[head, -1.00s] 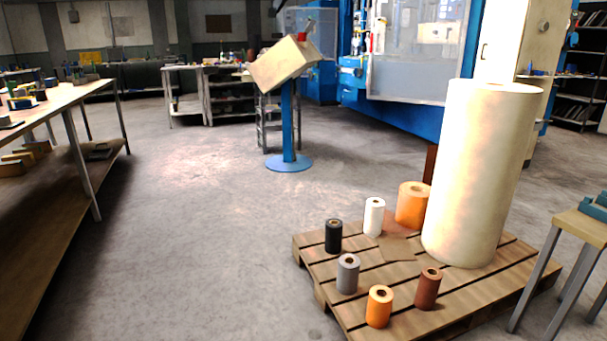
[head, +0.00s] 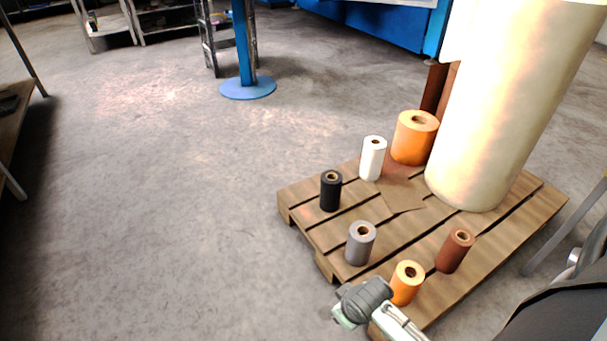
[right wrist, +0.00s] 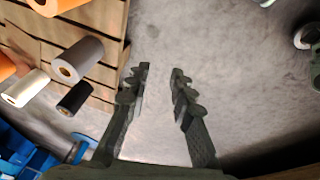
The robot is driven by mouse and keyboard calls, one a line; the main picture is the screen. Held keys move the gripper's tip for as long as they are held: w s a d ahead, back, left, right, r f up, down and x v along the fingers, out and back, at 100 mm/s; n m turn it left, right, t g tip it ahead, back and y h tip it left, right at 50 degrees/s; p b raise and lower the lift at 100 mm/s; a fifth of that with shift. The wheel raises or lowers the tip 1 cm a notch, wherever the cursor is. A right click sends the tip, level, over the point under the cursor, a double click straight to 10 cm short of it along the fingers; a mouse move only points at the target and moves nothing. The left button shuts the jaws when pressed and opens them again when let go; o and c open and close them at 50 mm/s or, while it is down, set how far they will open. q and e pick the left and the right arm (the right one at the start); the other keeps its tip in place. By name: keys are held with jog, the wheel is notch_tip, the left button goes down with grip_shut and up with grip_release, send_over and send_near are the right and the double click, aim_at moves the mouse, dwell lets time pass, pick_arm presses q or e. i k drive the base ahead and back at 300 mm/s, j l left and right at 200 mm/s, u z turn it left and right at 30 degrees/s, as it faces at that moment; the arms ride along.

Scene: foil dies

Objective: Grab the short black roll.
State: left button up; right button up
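The short black roll (head: 330,192) stands upright near the left corner of the pallet, its hollow core facing up. In the right wrist view the black roll (right wrist: 76,98) is left of the fingers and apart from them. My right gripper (head: 350,303) shows at the bottom of the head view, by the pallet's front left edge and nearer than the black roll. In the right wrist view its two fingers (right wrist: 160,78) are spread, with only bare floor between them. My left gripper is in neither current view.
On the pallet (head: 300,190) stand a grey roll (head: 360,244), a white roll (head: 373,158), a small orange roll (head: 406,283), a brown roll (head: 455,251), a wide orange roll (head: 413,140) and a tall cream roll (head: 510,110). The floor left of the pallet is clear.

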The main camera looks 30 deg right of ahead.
aim_at(331, 181)
jog(key=i+j+z, duration=0.15)
jog(key=i+z, duration=0.2)
jog(key=i+j+z, duration=0.2)
jog(key=i+z, duration=0.15)
jog(key=i+j+z, duration=0.45)
jog(key=z, duration=0.25)
jog(key=i+j+z, duration=0.15)
jog(key=j+z, duration=0.25)
jog(key=i+j+z, duration=0.1)
jog(key=z, duration=0.3)
jog(key=i+j+z, duration=0.1)
jog(key=j+z, duration=0.85)
jog(key=i+j, duration=0.05)
